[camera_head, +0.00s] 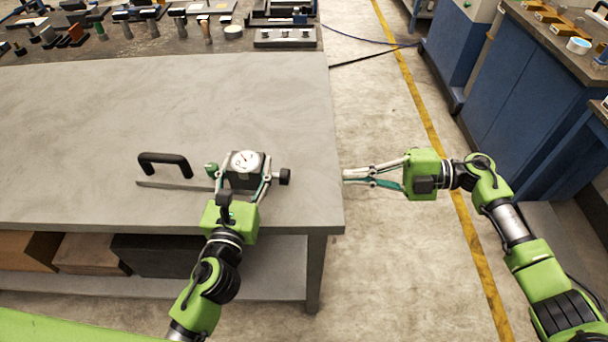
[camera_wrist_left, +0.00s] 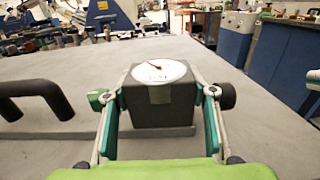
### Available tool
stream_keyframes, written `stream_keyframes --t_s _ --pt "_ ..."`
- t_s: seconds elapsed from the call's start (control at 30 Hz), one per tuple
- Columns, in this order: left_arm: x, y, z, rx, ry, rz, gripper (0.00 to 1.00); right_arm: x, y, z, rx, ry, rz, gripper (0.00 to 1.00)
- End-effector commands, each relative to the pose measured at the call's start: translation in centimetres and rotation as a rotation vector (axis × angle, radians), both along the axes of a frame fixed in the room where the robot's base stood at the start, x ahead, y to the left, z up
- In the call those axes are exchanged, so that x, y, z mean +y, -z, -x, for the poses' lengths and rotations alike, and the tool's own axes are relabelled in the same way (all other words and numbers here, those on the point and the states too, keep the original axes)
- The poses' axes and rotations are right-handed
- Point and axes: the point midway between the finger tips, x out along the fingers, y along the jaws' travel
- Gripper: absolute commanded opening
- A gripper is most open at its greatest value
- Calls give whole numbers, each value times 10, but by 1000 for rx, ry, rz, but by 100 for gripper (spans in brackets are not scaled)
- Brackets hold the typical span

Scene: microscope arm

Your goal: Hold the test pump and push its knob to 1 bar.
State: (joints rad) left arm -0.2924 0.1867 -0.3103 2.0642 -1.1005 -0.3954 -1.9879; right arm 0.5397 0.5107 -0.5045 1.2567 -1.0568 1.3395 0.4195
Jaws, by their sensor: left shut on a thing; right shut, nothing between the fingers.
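The test pump is a dark block (camera_head: 242,177) with a round white gauge (camera_head: 247,162) on top, near the front right of the grey table. A black knob (camera_head: 285,177) sticks out of its right side and a green part (camera_head: 211,169) shows at its left. My left gripper (camera_head: 242,178) is shut on the block, one finger on each side. The left wrist view shows the block (camera_wrist_left: 160,104), the gauge (camera_wrist_left: 158,72) with a red needle, and the knob (camera_wrist_left: 227,95). The gauge numbers are too small to read. My right gripper (camera_head: 346,176) is shut and empty, right of the knob and apart from it.
A black handle (camera_head: 165,160) stands on a flat plate left of the block. The table's (camera_head: 120,100) right edge lies between the knob and my right gripper. Tools line the back of the table. The table behind the pump is clear.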

Motion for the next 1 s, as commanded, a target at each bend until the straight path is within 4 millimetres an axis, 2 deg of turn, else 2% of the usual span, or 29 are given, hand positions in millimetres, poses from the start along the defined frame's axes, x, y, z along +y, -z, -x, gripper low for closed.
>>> stream_keyframes --t_s 0.7,0.9,1.0 --pt "0 0 0 0 0 1 5 -19 -14 0 -1401 -280 78 0" --pt "0 0 0 0 0 1 5 -23 -17 0 -1714 -366 87 0" --pt "0 0 0 0 0 1 5 -24 -18 0 -1816 -395 89 0"
